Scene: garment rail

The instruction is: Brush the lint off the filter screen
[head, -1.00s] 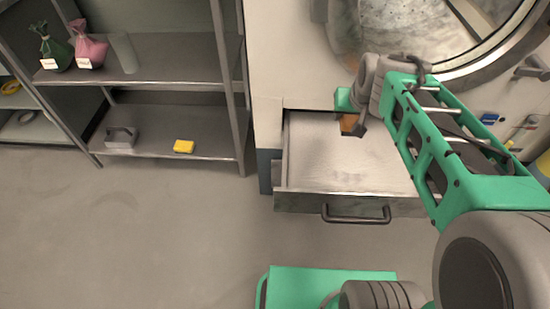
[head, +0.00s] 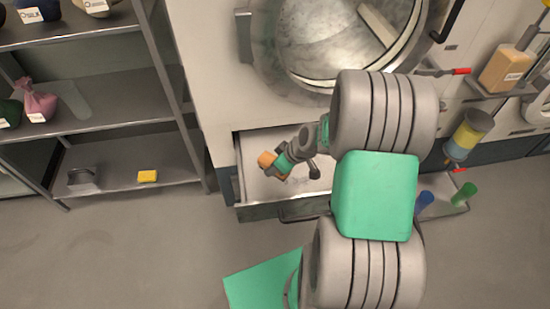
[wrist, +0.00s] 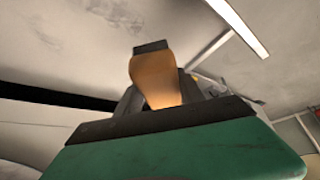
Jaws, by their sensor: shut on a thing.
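The filter screen (head: 256,187) is the pale, mottled surface inside the open drawer (head: 262,212) below the round glass door. Grey-white lint seems spread over it, but the amount left cannot be told. My gripper (head: 279,164) reaches into the drawer at its left part and is shut on a brush with an orange-tan handle (head: 266,160). The handle also shows in the wrist view (wrist: 155,78), with a dark end, rising from between the jaws. The bristles are hidden, so contact with the screen cannot be told. My arm covers the drawer's right part.
The round door (head: 345,35) is above the drawer. Blue (head: 424,201) and green (head: 465,194) cylinders stand at the right. Floor at the front left is clear.

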